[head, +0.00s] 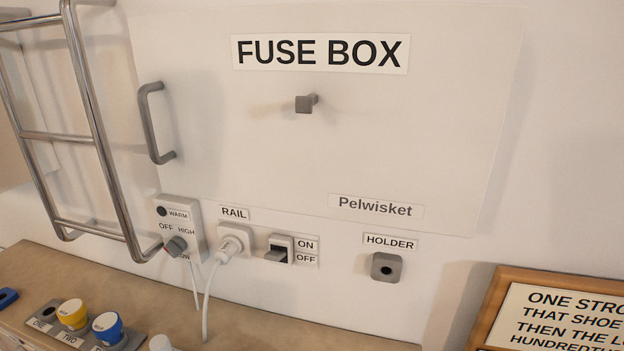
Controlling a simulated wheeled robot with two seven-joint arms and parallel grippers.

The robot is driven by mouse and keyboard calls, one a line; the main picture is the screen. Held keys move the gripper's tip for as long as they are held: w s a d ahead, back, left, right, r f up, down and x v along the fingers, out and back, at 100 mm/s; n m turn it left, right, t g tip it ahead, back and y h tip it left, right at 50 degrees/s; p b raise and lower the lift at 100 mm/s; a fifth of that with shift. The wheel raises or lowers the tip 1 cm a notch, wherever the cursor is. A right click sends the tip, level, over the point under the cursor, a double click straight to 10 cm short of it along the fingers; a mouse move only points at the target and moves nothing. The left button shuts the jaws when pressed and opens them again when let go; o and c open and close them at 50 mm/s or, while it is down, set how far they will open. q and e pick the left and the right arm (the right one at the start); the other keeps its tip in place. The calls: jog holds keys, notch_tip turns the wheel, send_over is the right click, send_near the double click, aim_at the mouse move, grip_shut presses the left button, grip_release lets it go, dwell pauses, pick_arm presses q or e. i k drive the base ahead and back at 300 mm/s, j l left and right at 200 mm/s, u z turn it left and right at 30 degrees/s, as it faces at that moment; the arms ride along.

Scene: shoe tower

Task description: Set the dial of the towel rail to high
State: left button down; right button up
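The towel rail (97,130) is a chrome ladder of bars on the wall at the left. Its dial (176,245) is a small grey knob on a white control box (193,216), with OFF at upper left, HIGH at upper right and LOW below. I cannot tell for sure which mark the knob points to. A round dark lamp (162,211) beside the WARM label looks unlit. Neither of my grippers is in view.
A white plug (231,246) with a cord sits in the RAIL socket. Beside it is an ON/OFF switch (281,249). The fuse box door (300,150) has a grey handle (152,122). A holder (386,267), yellow cup (72,313), blue cup (107,328) and framed sign (497,300) are nearby.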

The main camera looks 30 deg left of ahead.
aim_at(177, 244)
jog(key=j+u, duration=0.15)
jog(key=u, duration=1.55)
jog(key=k+l+u, duration=0.1)
jog(key=u, duration=0.2)
